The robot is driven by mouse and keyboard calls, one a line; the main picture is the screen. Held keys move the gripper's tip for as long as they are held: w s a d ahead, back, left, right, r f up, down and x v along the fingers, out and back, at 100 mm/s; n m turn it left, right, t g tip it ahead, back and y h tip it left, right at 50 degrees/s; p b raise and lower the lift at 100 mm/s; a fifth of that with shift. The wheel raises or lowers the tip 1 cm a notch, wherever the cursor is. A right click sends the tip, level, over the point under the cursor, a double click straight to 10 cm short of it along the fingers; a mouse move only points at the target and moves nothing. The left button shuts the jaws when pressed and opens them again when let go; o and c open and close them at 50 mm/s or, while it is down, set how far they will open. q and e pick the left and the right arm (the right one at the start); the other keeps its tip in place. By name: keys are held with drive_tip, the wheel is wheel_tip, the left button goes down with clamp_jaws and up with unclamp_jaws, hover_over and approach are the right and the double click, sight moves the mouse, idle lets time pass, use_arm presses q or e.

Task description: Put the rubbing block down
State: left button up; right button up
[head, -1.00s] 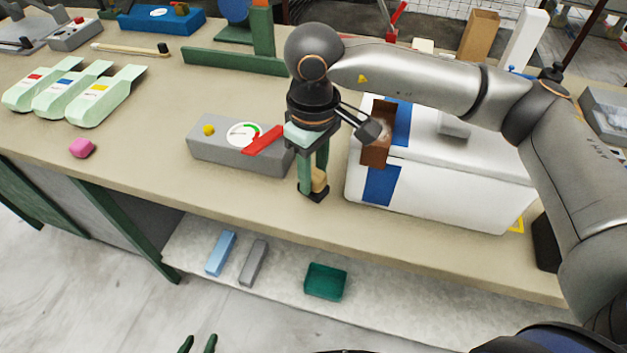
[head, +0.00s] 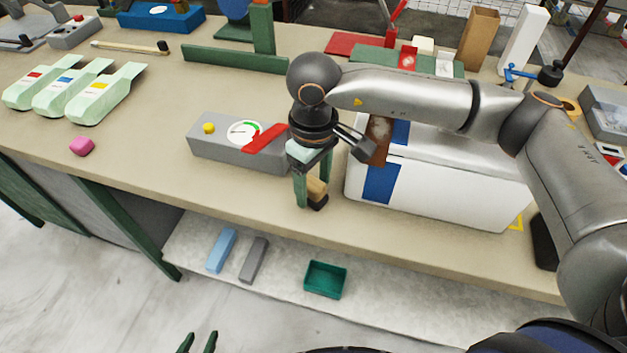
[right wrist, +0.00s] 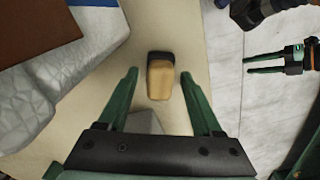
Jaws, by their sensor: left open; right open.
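The rubbing block (head: 317,192), tan with a black layer, rests on the bench top near its front edge, between the grey gauge box and the white box. It also shows in the right wrist view (right wrist: 160,80). My right gripper (head: 312,187) is open around it. In the right wrist view the fingertips (right wrist: 160,73) stand on either side of the block, with a gap on both sides. My left gripper (head: 199,343) is open and empty at the bottom of the head view, away from the bench.
A grey gauge box (head: 215,148) with a red lever stands left of the block. A white box (head: 450,195) with blue strips stands close on its right. The bench's front edge is near. A lower shelf (head: 200,272) holds blue and grey bars and a green tray (head: 325,279).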

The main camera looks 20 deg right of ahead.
sight(313, 182)
drive_tip(key=shift+r, duration=0.5)
wheel_tip(313, 182, up, 11)
drive_tip(key=shift+r, duration=0.2)
idle(0.4)
